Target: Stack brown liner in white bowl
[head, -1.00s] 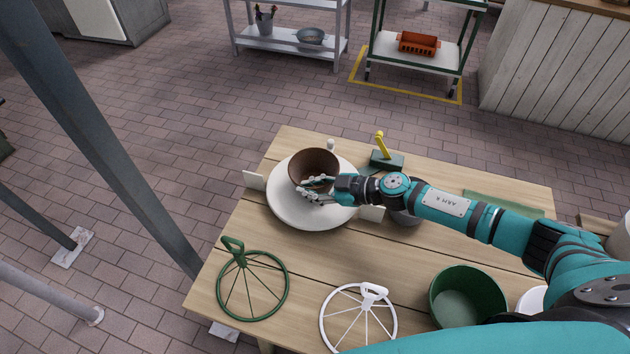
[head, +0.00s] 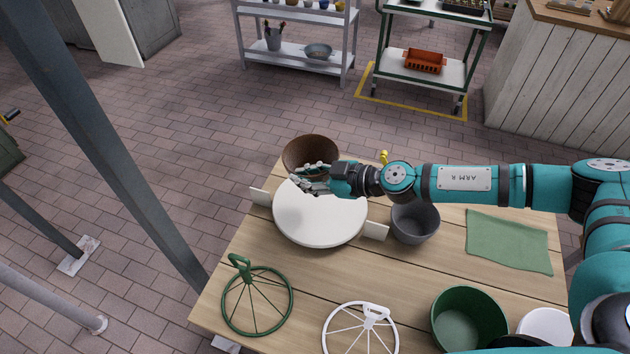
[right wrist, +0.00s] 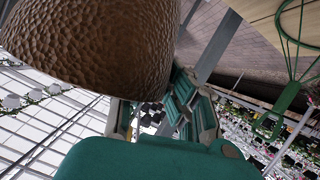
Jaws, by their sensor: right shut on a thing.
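The brown liner (head: 311,155) is a bowl-shaped piece with a dark brown inside; in the right wrist view its dimpled outer wall (right wrist: 100,45) fills the upper left. My right gripper (head: 314,180) is shut on its near rim and holds it above the far edge of the white round turntable (head: 320,225). A white round vessel (head: 547,328) at the lower right, seemingly the white bowl, is partly hidden by my arm. My left gripper is out of view.
On the wooden table are a grey bowl (head: 415,223), a green bowl (head: 468,322), a green cloth (head: 508,241), a green spoked ring (head: 257,302) and a white spoked ring (head: 361,333).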

